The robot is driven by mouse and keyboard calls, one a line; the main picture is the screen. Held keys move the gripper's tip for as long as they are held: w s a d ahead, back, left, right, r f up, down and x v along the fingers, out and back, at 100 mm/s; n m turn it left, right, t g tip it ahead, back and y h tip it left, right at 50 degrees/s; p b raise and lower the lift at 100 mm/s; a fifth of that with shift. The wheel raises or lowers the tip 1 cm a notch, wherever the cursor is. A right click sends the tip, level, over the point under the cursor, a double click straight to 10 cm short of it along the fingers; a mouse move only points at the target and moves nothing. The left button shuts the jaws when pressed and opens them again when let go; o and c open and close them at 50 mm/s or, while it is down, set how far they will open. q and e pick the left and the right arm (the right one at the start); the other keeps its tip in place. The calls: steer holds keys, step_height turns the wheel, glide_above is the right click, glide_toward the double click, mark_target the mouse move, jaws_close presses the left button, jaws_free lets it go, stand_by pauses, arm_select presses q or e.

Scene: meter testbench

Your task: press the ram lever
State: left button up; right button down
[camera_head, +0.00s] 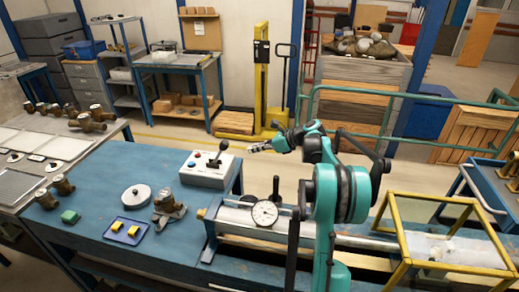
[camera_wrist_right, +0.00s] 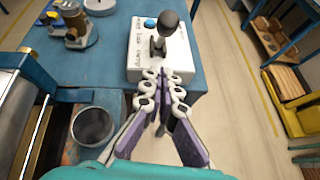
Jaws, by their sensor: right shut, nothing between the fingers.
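The white control box (camera_head: 205,178) stands on the blue bench, with a black-knobbed lever (camera_head: 222,147) rising from its top. In the right wrist view the box (camera_wrist_right: 178,62) lies just ahead of my gripper, and the lever's dark knob (camera_wrist_right: 170,20) shows beyond the fingertips. My right gripper (camera_head: 255,147) reaches in from the right, a little above and to the right of the box. Its fingers (camera_wrist_right: 163,75) are closed together and empty, apart from the lever. My left gripper is not in view.
A dial gauge (camera_head: 265,212) sits on the long test rig to the right of the box. Brass meter parts (camera_head: 169,207), a white disc (camera_head: 136,197) and a blue tray (camera_head: 112,234) stand on the bench to the left. A yellow frame (camera_head: 440,200) stands at right.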

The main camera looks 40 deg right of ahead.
steer(key=w+a+f+b, duration=0.1)
steer(key=w+a+b, duration=0.1)
steer(key=w+a, duration=0.2)
steer(key=w, duration=0.2)
steer(key=shift+w+f, duration=0.15)
steer(key=shift+w, duration=0.25)
steer(key=shift+a, duration=0.1)
